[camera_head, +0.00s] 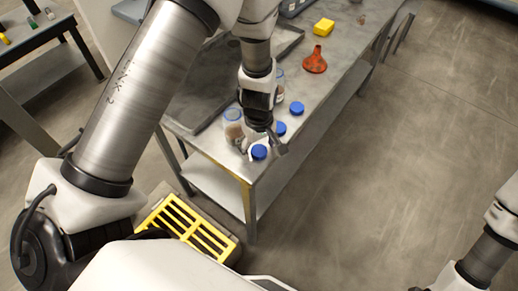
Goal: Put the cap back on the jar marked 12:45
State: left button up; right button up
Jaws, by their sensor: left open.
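A clear jar with a blue rim and brownish contents (233,127) stands near the front corner of the metal table. Another jar (279,78) is partly hidden behind my left arm. Three blue caps lie on the table: one (259,152) at the front edge, one (280,128) behind it, one (297,108) farther back. My left gripper (264,147) is open, pointing down over the front corner, close to the nearest cap. I cannot tell whether it touches that cap. No time marks are readable on the jars. My right gripper is out of view; only part of that arm shows at lower right.
An orange funnel (315,61) and a yellow block (324,27) are farther back on the metal table (213,147). A grey tray (196,103) lies left of the jars. A yellow slatted crate (187,226) is on the floor. The floor at right is clear.

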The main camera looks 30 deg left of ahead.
pick_arm(q)
jog(key=c, duration=0.8)
jog(key=shift+c, duration=0.2)
jog(key=shift+r, duration=0.2)
